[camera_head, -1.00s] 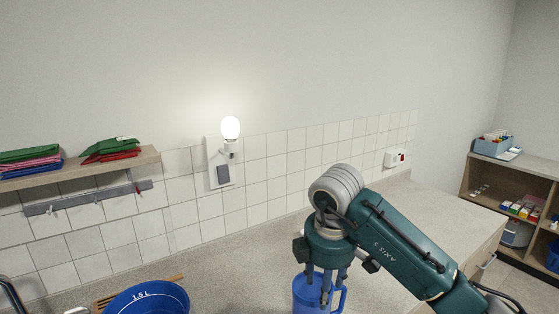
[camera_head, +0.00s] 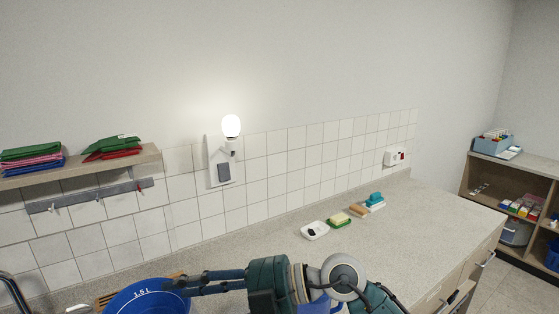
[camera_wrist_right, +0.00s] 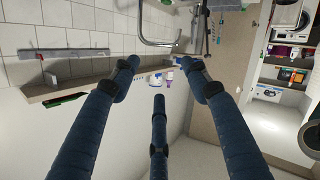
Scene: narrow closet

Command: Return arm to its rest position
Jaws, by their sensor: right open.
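My right arm comes in along the bottom of the head view. Its gripper (camera_head: 190,283) lies nearly level and points left, with its fingertips in front of or over the rim of a blue bucket. In the right wrist view the three dark fingers of the gripper (camera_wrist_right: 159,80) are spread apart with nothing between them. A blue jug (camera_head: 322,304) shows only in part behind my wrist at the bottom edge. My left gripper is not in view.
The blue bucket (camera_head: 140,300) stands at the bottom left near a tap. A white dish (camera_head: 315,230), a yellow-green sponge (camera_head: 340,220) and brushes (camera_head: 374,201) lie toward the back of the counter (camera_head: 415,220). The counter's right part is clear.

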